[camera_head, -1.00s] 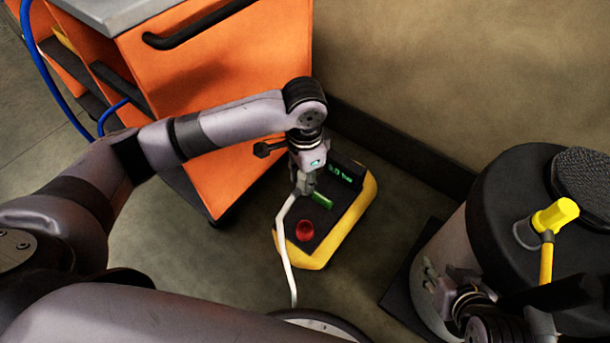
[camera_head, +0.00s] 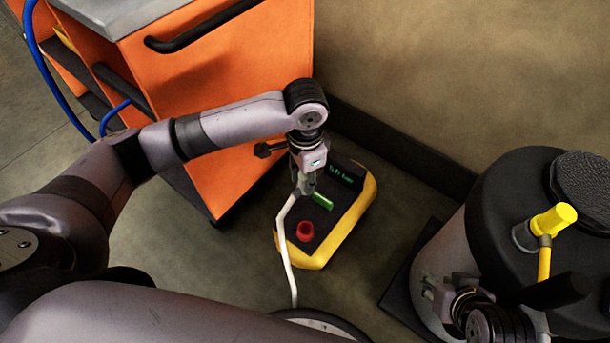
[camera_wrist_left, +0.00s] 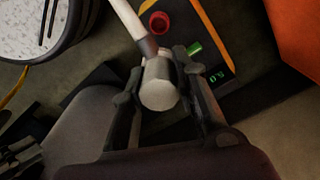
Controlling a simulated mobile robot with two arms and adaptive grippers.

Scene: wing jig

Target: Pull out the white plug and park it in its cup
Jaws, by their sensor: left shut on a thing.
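My left gripper (camera_head: 305,186) is shut on the white plug, low over the yellow and black box (camera_head: 345,228). The plug (camera_wrist_left: 159,84) sits between the two fingers in the left wrist view, its round end facing the camera. Its white cable (camera_head: 285,245) runs down towards the bottom edge. I cannot tell whether the plug is still seated in the box. A red round, cup-like piece (camera_head: 305,231) and a green piece (camera_head: 322,201) are on the box. My right gripper (camera_head: 435,288) is at lower right; its fingers are too unclear to read.
An orange cabinet (camera_head: 225,90) with a grey top stands behind my left arm. A black and grey drum-like body (camera_head: 500,190) with a yellow-capped part (camera_head: 553,220) is at right. A blue hose (camera_head: 38,60) hangs at far left.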

